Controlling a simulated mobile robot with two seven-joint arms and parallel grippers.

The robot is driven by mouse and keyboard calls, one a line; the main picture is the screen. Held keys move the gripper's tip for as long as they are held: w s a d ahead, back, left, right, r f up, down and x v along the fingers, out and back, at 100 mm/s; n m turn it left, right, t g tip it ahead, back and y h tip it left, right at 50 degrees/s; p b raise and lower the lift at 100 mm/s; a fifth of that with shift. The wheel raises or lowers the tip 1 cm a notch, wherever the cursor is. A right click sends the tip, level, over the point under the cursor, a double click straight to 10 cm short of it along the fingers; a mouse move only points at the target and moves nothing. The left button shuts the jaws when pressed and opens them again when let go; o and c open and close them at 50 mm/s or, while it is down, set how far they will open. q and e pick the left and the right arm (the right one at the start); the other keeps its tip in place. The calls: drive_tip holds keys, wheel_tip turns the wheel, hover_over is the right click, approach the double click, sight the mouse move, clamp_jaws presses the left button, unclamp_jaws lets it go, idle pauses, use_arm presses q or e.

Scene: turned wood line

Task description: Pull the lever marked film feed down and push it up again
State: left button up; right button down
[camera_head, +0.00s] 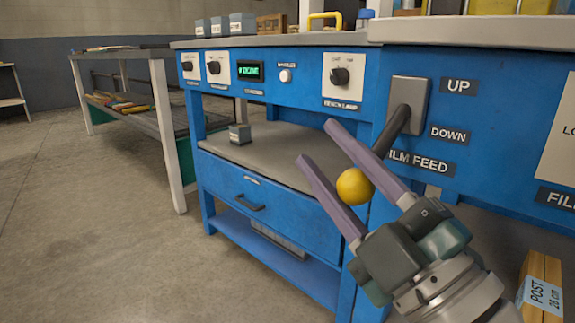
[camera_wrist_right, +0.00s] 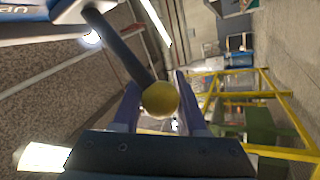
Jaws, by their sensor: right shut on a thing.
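The film feed lever is a dark bar (camera_head: 392,132) with a yellow ball knob (camera_head: 354,187), coming out of a grey plate (camera_head: 409,92) on the blue panel. The labels UP (camera_head: 458,87) and DOWN (camera_head: 448,133) are right of the plate, and FILM FEED (camera_head: 420,162) is below, partly hidden. The bar slants out and down from the plate. My right gripper (camera_head: 317,142) has its purple fingers on either side of the knob, shut on it. In the right wrist view the knob (camera_wrist_right: 160,98) sits between the fingers. My left gripper is not in view.
Left of the lever, the blue bench carries dials (camera_head: 341,77), a green display (camera_head: 250,71) and a drawer (camera_head: 250,195). A small grey box (camera_head: 239,133) is on its shelf. A box marked POST (camera_head: 541,290) stands at lower right. The floor at left is clear.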

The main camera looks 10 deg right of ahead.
drive_tip(key=shift+d+f, duration=0.1)
drive_tip(key=shift+f, duration=0.3)
drive_tip(key=c, duration=0.6)
unclamp_jaws()
drive_tip(key=shift+o, duration=0.7)
drive_tip(key=shift+w+d+r, duration=0.1)
drive_tip(key=shift+r, duration=0.1)
drive_tip(key=shift+s+d+f, duration=0.1)
drive_tip(key=shift+s+f, duration=0.05)
drive_tip(key=shift+s, duration=0.25)
drive_tip(key=p+v, duration=0.1)
drive_tip(key=v, duration=0.8)
drive_tip(key=shift+d, duration=0.15)
